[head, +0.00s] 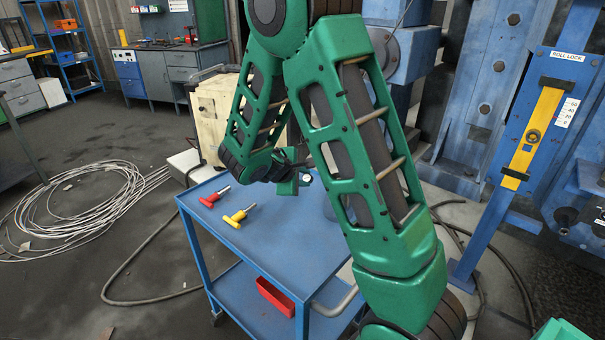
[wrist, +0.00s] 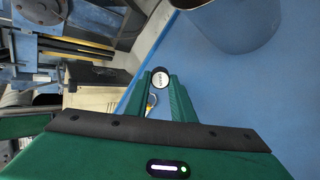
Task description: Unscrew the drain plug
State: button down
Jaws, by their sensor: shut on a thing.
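My gripper (head: 303,180) is above the far part of the blue cart top, partly hidden by my arm. In the wrist view, its two green fingers (wrist: 160,84) are shut on a small round piece (wrist: 160,77) with a white, marked face and a dark rim. The piece also shows as a small pale disc in the head view (head: 307,178). I cannot tell whether it is the drain plug. A yellow piece (wrist: 151,101) shows between the fingers, too small to make out.
A red T-handle tool (head: 213,198) and a yellow T-handle tool (head: 237,218) lie on the blue cart (head: 235,250). A red tray (head: 275,297) is on its lower shelf. A grey-blue cylindrical vessel (wrist: 228,25) stands near the gripper. Cables (head: 85,205) coil on the floor.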

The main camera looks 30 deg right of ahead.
jog(key=shift+f, duration=1.9)
jog(key=c, duration=1.4)
grip_release()
jog(key=shift+c, duration=0.2)
jog(key=shift+s+a+f, duration=0.1)
jog(key=shift+f, duration=0.05)
jog(key=v, duration=1)
jog(key=shift+a+r, duration=0.2)
jog(key=shift+r, duration=0.25)
